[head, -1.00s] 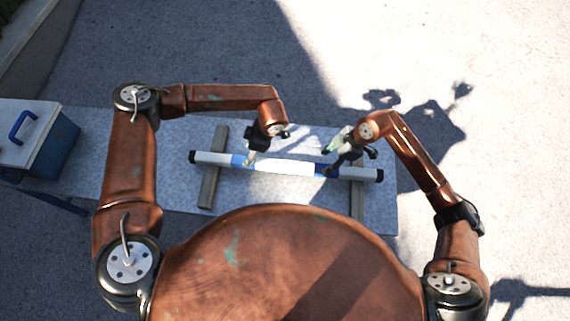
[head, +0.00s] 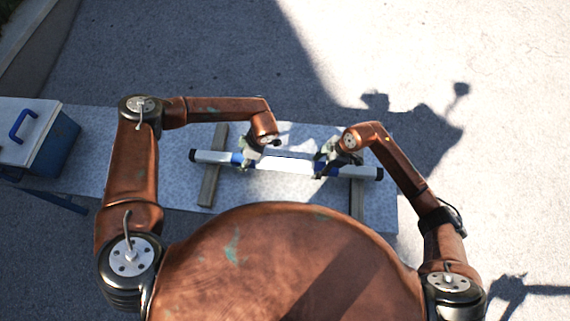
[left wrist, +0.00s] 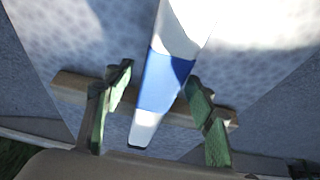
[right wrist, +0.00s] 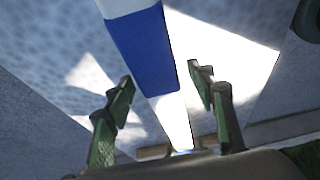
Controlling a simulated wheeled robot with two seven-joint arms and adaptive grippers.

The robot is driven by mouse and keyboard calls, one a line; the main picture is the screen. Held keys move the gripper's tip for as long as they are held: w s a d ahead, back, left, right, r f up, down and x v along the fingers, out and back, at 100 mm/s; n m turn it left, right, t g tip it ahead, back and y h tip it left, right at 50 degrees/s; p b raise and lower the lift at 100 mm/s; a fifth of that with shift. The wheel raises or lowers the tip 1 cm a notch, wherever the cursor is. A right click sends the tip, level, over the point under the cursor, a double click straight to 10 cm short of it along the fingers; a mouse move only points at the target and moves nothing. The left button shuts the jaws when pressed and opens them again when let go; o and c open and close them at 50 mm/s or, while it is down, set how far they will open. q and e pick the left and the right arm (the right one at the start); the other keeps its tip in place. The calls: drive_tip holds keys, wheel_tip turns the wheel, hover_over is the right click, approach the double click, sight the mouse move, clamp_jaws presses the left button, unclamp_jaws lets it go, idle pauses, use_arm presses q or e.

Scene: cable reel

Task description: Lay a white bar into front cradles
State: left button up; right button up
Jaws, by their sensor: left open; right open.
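A white bar (head: 287,164) with blue bands and black end caps lies across two wooden rails, the left rail (head: 213,165) and the right rail (head: 357,198), on the table. My left gripper (head: 243,160) is open over the bar's left blue band. In the left wrist view its fingers stand on either side of the bar (left wrist: 165,82). My right gripper (head: 325,166) is open at the right blue band. In the right wrist view its fingers stand on either side of the bar (right wrist: 143,48). I cannot make out the front cradles.
The speckled table (head: 290,197) stands on pale concrete. A blue and white cooler (head: 40,140) with a blue handle sits at the table's left end. The table's surface right of the right rail is clear.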

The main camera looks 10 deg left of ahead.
use_arm(q)
drive_tip(key=shift+c, duration=0.7)
use_arm(e)
drive_tip(key=shift+c, duration=0.7)
use_arm(q)
clamp_jaws()
use_arm(e)
clamp_jaws()
